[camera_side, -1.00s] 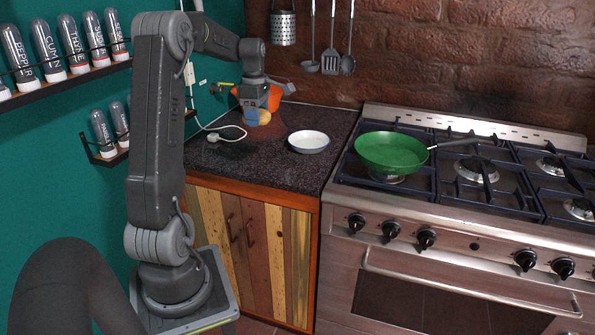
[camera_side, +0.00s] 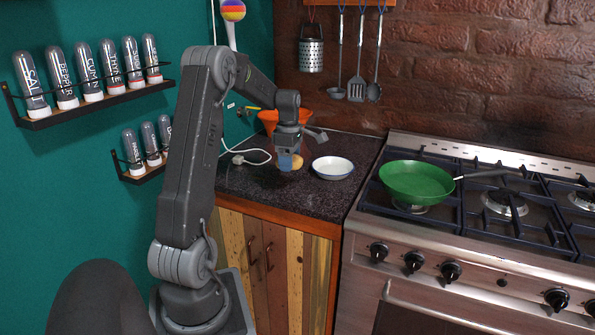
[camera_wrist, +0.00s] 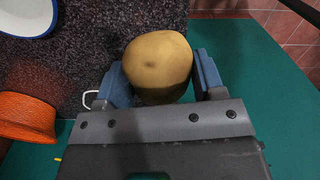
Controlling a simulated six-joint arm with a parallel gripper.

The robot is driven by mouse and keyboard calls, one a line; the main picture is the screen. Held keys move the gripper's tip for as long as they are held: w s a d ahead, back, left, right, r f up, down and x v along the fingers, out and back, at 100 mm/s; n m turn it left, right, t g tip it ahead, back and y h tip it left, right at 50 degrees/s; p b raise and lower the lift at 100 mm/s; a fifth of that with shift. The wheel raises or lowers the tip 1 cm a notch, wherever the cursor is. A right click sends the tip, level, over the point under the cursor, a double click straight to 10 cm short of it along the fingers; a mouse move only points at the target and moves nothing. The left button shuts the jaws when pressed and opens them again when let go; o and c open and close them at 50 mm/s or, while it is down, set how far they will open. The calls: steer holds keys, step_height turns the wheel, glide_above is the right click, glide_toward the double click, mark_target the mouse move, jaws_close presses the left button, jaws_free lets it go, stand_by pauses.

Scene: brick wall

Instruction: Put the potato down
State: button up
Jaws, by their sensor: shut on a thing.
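The potato (camera_wrist: 157,62) is yellow-brown and sits between the two blue fingers of my gripper (camera_wrist: 163,78) in the wrist view. In the side view the potato (camera_side: 297,162) shows partly behind the blue fingers of my gripper (camera_side: 290,162). My gripper is shut on it, over the dark speckled countertop (camera_side: 300,197). Whether the potato touches the counter is hard to tell. A white bowl with a blue rim (camera_side: 333,167) stands on the counter just right of the gripper; it also shows in the wrist view (camera_wrist: 28,14).
An orange bowl or colander (camera_side: 268,118) stands behind my gripper, near the wall. A white cord with a plug (camera_side: 240,159) lies on the counter to the left. A green pan (camera_side: 417,182) sits on the stove at right. Bare counter lies in front of the gripper.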

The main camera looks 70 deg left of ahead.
glide_above(321, 196)
steer(key=f, duration=0.5)
steer(key=shift+s+f, duration=0.2)
steer(key=shift+f, duration=0.05)
steer(key=shift+w+f, duration=0.25)
steer(key=shift+f, duration=1.7)
steer(key=shift+f, duration=0.2)
steer(key=o, duration=1)
steer(key=shift+c, duration=0.2)
